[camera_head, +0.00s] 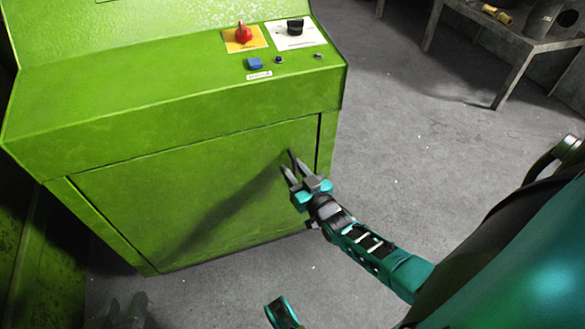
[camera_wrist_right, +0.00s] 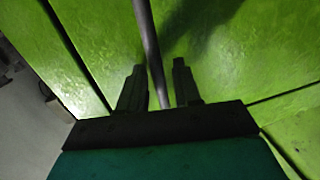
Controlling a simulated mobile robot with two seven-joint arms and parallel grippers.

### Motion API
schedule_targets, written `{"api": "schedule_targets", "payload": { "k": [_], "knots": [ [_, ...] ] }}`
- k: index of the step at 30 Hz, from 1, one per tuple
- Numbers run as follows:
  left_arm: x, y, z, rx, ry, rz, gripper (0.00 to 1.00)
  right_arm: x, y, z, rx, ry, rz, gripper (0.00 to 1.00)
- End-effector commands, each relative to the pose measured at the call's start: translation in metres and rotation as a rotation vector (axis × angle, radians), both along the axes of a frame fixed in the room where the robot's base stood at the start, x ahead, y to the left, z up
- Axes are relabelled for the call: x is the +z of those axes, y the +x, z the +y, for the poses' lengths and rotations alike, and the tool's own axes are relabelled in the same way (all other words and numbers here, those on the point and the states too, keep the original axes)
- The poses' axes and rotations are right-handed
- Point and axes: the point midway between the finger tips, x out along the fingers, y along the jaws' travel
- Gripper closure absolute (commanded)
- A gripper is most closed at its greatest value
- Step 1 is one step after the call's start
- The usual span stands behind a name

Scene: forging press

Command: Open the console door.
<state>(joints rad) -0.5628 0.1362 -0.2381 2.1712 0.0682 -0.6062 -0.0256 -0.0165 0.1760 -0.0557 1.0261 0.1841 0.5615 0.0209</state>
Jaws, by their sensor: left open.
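The console door (camera_head: 165,205) is the flat green front panel of the green console (camera_head: 180,115). It looks closed, lying flush in its frame with thin dark seams around it. A dark rod-like door handle (camera_wrist_right: 147,40) runs between the two fingers of my right gripper (camera_wrist_right: 158,82) in the wrist view. Small gaps show on both sides of the rod, so the gripper is open around it. In the head view my right gripper (camera_head: 290,172) is at the door's right side and hides part of the handle. My left gripper (camera_head: 123,312) is dim at the bottom left, away from the door.
The sloped console top carries a red knob (camera_head: 243,33), a black knob (camera_head: 295,27) and a blue button (camera_head: 254,63). A metal table (camera_head: 515,45) stands at the back right. The grey floor (camera_head: 400,120) right of the console is clear.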

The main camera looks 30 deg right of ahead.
Motion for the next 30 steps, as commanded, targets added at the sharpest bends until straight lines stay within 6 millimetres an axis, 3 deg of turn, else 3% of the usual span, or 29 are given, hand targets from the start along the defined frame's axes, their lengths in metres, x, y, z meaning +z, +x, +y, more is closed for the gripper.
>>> {"api": "schedule_targets", "payload": {
  "k": [11, 30],
  "knots": [
    [-0.0009, -0.0014, -0.0002, 0.001, -0.001, 0.003, 0.57, 0.0001, 0.0000, 0.0000, 0.000, 0.000, 0.000, 1.00],
    [-0.0012, -0.0037, -0.0003, 0.001, -0.002, 0.010, 0.57, 0.0004, -0.0022, -0.0002, -0.004, 0.001, 0.000, 1.00]
  ]
}}
